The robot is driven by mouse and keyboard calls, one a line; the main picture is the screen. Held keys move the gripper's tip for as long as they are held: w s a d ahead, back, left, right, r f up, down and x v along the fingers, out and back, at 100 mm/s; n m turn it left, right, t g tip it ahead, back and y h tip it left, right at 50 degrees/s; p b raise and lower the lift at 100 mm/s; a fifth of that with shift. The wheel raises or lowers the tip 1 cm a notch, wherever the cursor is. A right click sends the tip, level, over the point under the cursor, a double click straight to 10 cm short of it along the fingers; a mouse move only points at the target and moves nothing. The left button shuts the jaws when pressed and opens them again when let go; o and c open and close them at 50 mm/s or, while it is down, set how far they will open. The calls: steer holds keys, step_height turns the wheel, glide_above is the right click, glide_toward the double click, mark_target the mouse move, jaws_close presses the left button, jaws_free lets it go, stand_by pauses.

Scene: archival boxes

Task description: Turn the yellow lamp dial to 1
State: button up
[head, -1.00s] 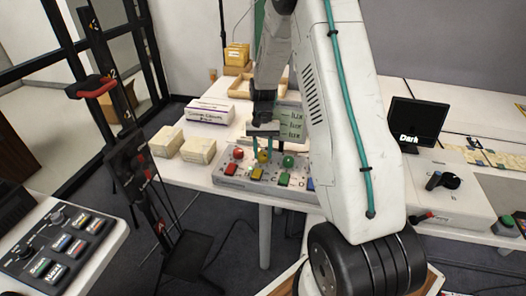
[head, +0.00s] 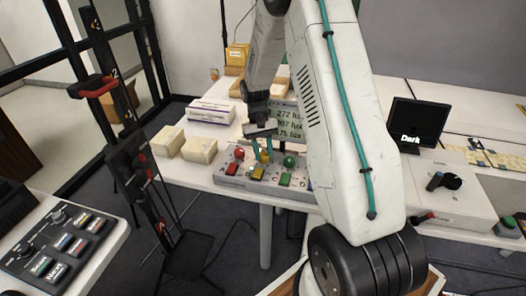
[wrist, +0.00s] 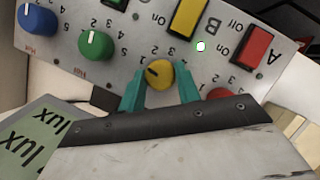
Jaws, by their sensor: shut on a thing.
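The yellow lamp dial (wrist: 160,73) is on a light grey control panel (head: 226,181). Its dark pointer mark faces the left side of the wrist view, and printed numbers ring it; I cannot tell surely which one it meets. My gripper (head: 260,152) is shut on the yellow dial, one teal finger on each side of it in the wrist view (wrist: 160,90). In the head view the fingers and wrist hide most of the dial. A display (head: 289,124) behind the panel shows several lux readings.
A red dial (head: 239,154) and a green dial (wrist: 96,44) flank the yellow one closely. A yellow button (wrist: 187,18) and a red button (wrist: 258,45) sit nearby. White boxes (head: 199,149) stand left of the panel.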

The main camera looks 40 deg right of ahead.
steer(key=shift+s, duration=0.1)
steer(key=o, duration=1)
steer(key=v, duration=0.7)
steer(key=shift+r, duration=0.35)
